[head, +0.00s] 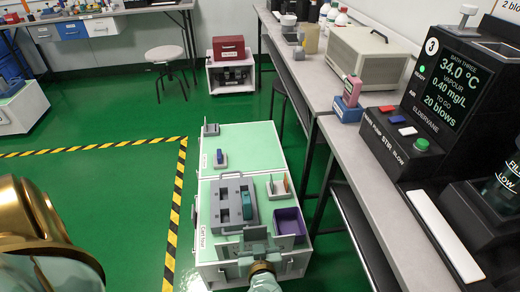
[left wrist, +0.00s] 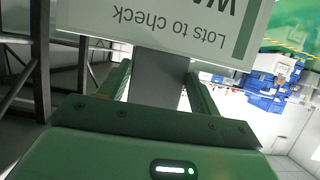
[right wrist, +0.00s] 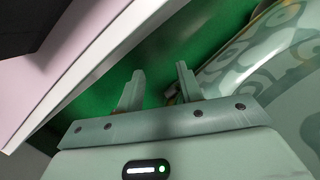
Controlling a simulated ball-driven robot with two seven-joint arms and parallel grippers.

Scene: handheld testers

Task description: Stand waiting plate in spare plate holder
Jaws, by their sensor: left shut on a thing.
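I cannot tell whether this piece is the waiting plate. A grey slotted block (head: 222,204) lies on the cart, with a teal piece (head: 247,206) in its right slot. I cannot tell which thing is the spare plate holder.
A purple bin (head: 290,224) and a small white stand (head: 276,188) are on the cart's right side. A small blue piece (head: 219,157) and a grey stand (head: 211,129) are farther back. The bench (head: 385,180) with the black bath machine (head: 440,100) borders the right. The cart's far half is mostly clear.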

